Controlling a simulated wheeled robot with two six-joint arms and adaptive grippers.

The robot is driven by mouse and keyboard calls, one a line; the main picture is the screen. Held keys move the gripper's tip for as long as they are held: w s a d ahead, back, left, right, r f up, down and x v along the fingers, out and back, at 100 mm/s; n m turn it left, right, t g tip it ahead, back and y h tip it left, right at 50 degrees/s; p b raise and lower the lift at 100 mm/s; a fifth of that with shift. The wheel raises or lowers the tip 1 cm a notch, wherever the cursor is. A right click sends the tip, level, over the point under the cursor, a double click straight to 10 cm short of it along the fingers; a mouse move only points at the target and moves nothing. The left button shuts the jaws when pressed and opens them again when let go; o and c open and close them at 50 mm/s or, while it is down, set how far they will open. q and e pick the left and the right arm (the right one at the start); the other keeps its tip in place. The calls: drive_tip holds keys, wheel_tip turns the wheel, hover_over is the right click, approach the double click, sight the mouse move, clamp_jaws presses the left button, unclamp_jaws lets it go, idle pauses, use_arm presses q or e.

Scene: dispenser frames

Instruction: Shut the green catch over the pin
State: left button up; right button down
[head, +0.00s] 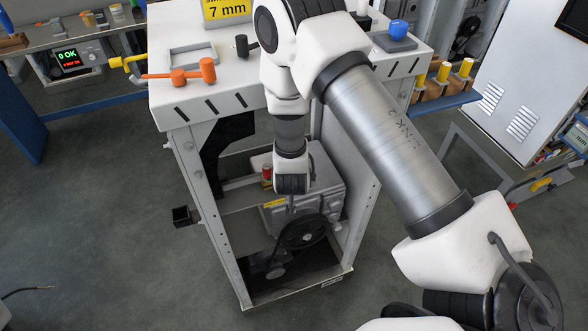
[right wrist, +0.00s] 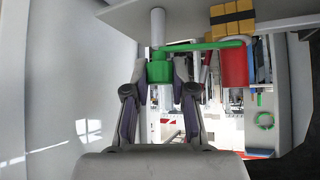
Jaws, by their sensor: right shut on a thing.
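In the right wrist view, the green catch (right wrist: 160,66) shows as a block between my fingertips, with a thin green bar running right to a red cylinder (right wrist: 235,66). A pale pin (right wrist: 157,28) lies in line with the block, on its upper side in the picture. I cannot tell whether the catch is around the pin or only against it. My right gripper (right wrist: 160,74) is shut on the green catch. In the head view my right arm reaches down into the white frame, and its fingers and the catch are hidden. My left gripper is not in view.
The white frame (head: 188,160) holds a grey machine (head: 325,180) with a black wheel (head: 302,232). Orange pieces (head: 190,74) and a blue knob (head: 398,29) sit on its top. In the wrist view a yellow block (right wrist: 232,18) is close to the red cylinder. Open floor lies left.

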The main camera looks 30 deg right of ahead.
drive_tip(key=shift+w+r, duration=0.1)
drive_tip(key=c, duration=1)
unclamp_jaws()
drive_tip(key=shift+o, duration=0.2)
drive_tip(key=v, duration=1.2)
drive_tip(key=shift+a, duration=0.1)
